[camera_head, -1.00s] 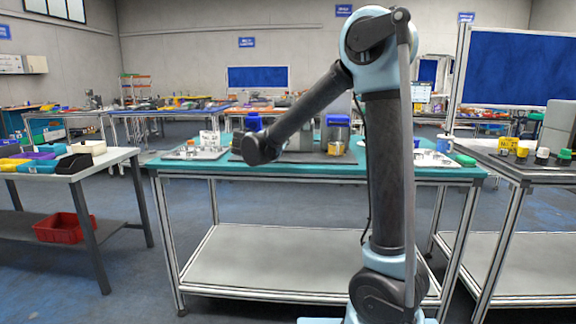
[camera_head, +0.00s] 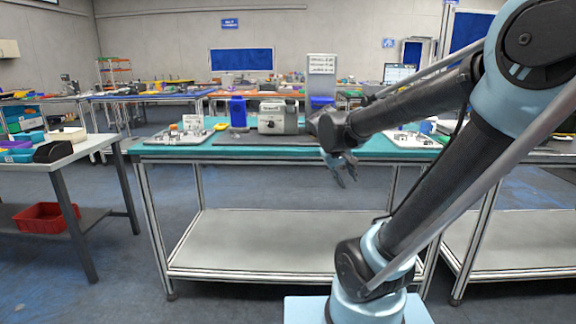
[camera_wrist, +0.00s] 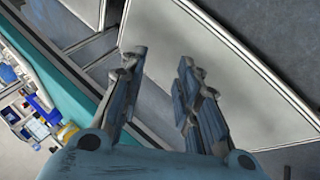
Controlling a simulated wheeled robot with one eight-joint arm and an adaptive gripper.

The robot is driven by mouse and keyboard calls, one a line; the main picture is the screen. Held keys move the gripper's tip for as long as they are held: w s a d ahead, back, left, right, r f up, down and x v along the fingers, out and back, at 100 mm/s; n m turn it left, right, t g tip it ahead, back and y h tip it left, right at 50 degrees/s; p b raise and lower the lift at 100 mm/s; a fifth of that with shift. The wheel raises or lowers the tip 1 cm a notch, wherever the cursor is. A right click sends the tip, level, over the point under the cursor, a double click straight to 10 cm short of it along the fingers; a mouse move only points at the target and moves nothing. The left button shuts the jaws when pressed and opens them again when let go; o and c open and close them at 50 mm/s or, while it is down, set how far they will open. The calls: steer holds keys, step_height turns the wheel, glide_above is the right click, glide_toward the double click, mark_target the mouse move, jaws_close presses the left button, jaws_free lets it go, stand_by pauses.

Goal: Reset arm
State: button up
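My gripper (camera_head: 341,168) hangs in front of the teal-topped table (camera_head: 200,152), pointing down past its front edge, to the right of the table's middle. In the wrist view, the two fingers of my gripper (camera_wrist: 160,90) stand apart with nothing between them. The pale lower shelf (camera_wrist: 245,100) of the table shows beyond the fingers. My gripper touches nothing that I can see.
On the table stand a grey machine (camera_head: 277,117), a blue container (camera_head: 237,111) and a white tray of small parts (camera_head: 178,137). A side table (camera_head: 60,160) with bins stands at left, a red crate (camera_head: 45,217) beneath. The floor in front is clear.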

steer(key=s+f+m+g+y, duration=0.1)
steer(key=s+f+y, duration=0.1)
steer(key=s+f, duration=0.3)
steer(key=s+f+m+g+y, duration=0.1)
steer(key=s+f, duration=0.5)
steer(key=s, duration=0.7)
steer(key=shift+s+a+f+m+g+y, duration=0.2)
steer(key=shift+m+g+y, duration=0.1)
steer(key=shift+y, duration=0.6)
